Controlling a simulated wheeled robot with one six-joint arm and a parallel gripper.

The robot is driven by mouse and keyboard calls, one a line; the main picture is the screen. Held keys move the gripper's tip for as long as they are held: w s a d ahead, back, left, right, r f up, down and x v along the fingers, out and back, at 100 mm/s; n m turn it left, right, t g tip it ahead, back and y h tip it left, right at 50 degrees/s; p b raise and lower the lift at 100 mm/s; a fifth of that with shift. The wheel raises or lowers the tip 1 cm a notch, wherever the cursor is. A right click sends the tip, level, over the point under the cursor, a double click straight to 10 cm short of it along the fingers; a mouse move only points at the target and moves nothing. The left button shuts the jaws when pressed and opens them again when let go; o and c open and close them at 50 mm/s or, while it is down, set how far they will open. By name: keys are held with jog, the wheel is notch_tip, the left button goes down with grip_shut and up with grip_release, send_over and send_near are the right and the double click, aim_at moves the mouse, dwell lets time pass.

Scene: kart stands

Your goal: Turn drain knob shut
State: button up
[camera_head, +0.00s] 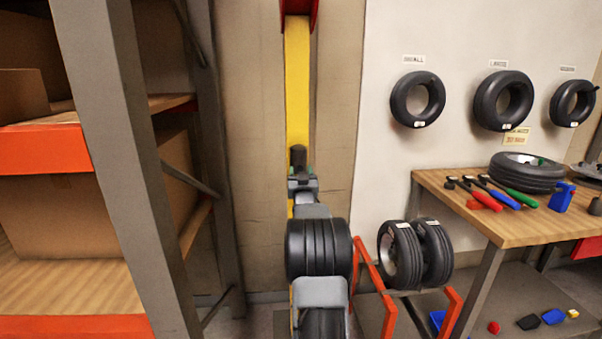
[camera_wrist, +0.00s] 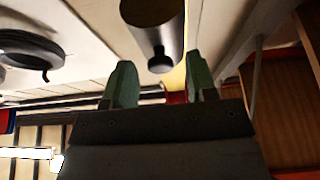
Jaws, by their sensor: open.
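A dark cylinder (camera_head: 299,155) stands in front of the yellow upright in the head view. In the wrist view this grey cylinder (camera_wrist: 152,12) comes down from the top edge, and a small dark round knob (camera_wrist: 161,63) hangs at its lower end. My gripper (camera_head: 301,172) is right below the cylinder in the head view, partly hidden by my own arm. In the wrist view its two green fingers (camera_wrist: 160,68) are apart, one on each side of the knob, with gaps showing on both sides. The gripper is open and holds nothing.
A yellow post (camera_head: 297,70) runs up the wall behind. A shelf rack (camera_head: 115,130) stands close on the left. A wooden workbench (camera_head: 530,227) with tools and a tyre is on the right. An orange tyre stand (camera_head: 372,275) sits low beside my arm.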

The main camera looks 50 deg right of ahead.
jog(key=shift+d, duration=0.1)
jog(key=c, duration=0.9)
